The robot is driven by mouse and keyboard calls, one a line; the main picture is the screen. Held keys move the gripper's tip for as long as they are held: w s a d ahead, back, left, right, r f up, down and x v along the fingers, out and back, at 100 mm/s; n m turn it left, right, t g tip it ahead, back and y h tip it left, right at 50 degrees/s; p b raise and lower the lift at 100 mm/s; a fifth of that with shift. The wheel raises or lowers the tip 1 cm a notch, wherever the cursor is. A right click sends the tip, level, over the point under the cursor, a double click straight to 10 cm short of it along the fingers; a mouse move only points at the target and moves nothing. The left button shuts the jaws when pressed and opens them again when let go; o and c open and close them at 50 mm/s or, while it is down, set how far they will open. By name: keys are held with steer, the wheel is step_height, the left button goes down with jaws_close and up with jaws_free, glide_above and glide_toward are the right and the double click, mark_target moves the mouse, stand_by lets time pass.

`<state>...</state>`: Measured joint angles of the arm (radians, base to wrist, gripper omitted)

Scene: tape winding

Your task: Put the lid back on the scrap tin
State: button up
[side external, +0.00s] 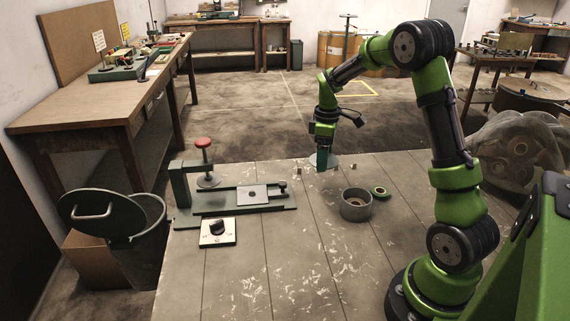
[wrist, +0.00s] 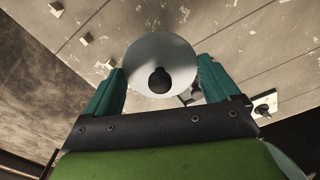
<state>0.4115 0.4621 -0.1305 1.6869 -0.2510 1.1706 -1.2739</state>
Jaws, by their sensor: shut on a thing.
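The scrap tin (side external: 356,213) is a round grey open-topped tin on the table, right of centre in the side view. The lid (wrist: 150,52) is a pale grey disc with a black knob (wrist: 159,80), seen close up in the wrist view. My gripper (wrist: 160,84) has its teal fingers on either side of the knob and is shut on it. In the side view my gripper (side external: 322,156) is near the table's far edge, behind and left of the tin, with the lid (side external: 331,161) under it. Whether the lid touches the table is unclear.
A green winding fixture (side external: 225,207) and a knob box (side external: 218,238) are on the left. Small blocks (side external: 352,167) lie near the far edge. A bin (side external: 145,245) with a tilted lid stands off the table's left side.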

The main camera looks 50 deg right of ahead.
steer(key=s+r, duration=0.1)
steer(key=s, duration=0.1)
steer(key=s+r, duration=0.2)
steer(key=shift+a+r, duration=0.1)
steer(key=s+a, duration=0.2)
steer(key=s, duration=0.6)
steer(key=shift+s+a+f, duration=0.1)
steer(key=shift+f, duration=1.7)
steer(key=shift+s+a+f, duration=0.1)
steer(key=shift+f, duration=1.65)
steer(key=shift+f, duration=0.2)
steer(key=o, duration=0.8)
steer(key=shift+c, duration=0.2)
step_height(320, 180, up, 7)
